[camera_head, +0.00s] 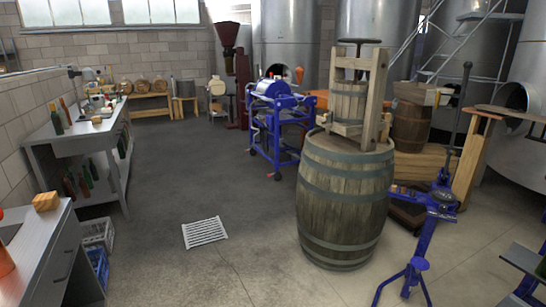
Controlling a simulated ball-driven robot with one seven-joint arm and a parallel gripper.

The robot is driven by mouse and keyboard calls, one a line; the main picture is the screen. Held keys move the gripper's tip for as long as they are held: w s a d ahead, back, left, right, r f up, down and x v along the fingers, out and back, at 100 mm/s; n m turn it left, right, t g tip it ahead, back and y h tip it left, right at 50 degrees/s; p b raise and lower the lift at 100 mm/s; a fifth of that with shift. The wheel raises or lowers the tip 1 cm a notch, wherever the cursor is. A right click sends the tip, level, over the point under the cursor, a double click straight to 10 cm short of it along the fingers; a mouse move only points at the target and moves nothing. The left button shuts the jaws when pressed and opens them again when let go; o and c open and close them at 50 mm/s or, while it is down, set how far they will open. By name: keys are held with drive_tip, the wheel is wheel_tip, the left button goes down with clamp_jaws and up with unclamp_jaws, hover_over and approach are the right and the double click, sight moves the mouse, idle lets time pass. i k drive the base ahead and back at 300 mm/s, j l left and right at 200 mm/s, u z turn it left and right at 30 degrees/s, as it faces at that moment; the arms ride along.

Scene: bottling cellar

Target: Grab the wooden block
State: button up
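A small wooden block (46,201), light orange-brown, sits on top of the near metal counter (36,235) at the left edge of the head view. It is close to the counter's back right corner, and nothing covers it. My gripper is not in view, so its position and state do not show.
Red objects (4,262) stand left on the same counter, cut by the frame. Crates (96,233) sit on the floor beside it. A farther bench (75,142) holds bottles. A barrel (343,205) with a press and a blue stand (425,240) occupy the right. The middle floor is open, with a drain grate (205,232).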

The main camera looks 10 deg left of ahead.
sight(97, 119)
drive_tip(key=i+j+u, duration=0.1)
drive_tip(key=i+u, duration=0.25)
drive_tip(key=i, duration=0.25)
drive_tip(key=i+u, duration=0.35)
drive_tip(key=i, duration=0.25)
drive_tip(key=i+l+u, duration=0.35)
drive_tip(key=i, duration=0.25)
drive_tip(key=i+j, duration=0.1)
drive_tip(key=i, duration=0.8)
drive_tip(key=i+j+u, duration=0.15)
drive_tip(key=i, duration=0.8)
drive_tip(key=i+u, duration=0.15)
drive_tip(key=i, duration=0.3)
drive_tip(key=i+u, duration=0.2)
drive_tip(key=i, duration=0.25)
drive_tip(key=i+l+u, duration=0.15)
drive_tip(key=i, duration=0.3)
drive_tip(key=i+l+u, duration=0.2)
drive_tip(key=i, duration=0.25)
drive_tip(key=i+u, duration=0.35)
drive_tip(key=i, duration=0.85)
drive_tip(key=i+l, duration=0.1)
drive_tip(key=l+u, duration=0.05)
drive_tip(key=l, duration=0.05)
